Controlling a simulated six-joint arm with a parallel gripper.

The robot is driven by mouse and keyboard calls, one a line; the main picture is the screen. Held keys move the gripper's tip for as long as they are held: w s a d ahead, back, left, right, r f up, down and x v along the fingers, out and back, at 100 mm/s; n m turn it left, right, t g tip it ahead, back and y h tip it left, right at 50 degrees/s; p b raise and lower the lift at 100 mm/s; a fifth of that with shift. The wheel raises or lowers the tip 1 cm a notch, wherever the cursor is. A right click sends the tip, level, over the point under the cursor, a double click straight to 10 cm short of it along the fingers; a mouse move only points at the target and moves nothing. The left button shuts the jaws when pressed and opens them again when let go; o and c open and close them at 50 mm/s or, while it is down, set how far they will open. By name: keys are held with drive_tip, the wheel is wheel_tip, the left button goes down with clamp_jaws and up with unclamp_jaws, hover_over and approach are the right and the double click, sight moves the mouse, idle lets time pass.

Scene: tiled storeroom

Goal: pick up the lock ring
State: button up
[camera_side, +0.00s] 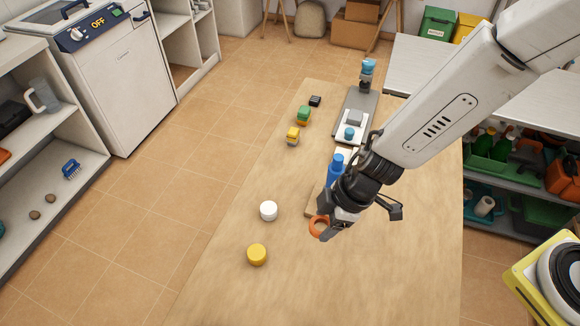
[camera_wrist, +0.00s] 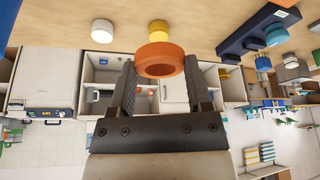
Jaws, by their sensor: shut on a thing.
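The lock ring is an orange ring (camera_side: 312,226) with an open hole in its middle. It shows large in the wrist view (camera_wrist: 160,69), between the two fingertips. My gripper (camera_side: 326,231) is shut on it, with one finger on each side of the ring in the wrist view (camera_wrist: 161,78). In the side view the ring is over the near middle of the wooden table (camera_side: 225,290), beside a light wooden block. I cannot tell how much gap there is under it.
A white round piece (camera_side: 268,211) and a yellow one (camera_side: 256,254) stand left of the gripper. A blue object (camera_side: 336,167) stands close behind my wrist. A grey plate (camera_side: 367,105) with a blue-topped part lies farther back, beside small green and yellow blocks. The near table is clear.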

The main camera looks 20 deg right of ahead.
drive_tip(key=shift+r, duration=1.35)
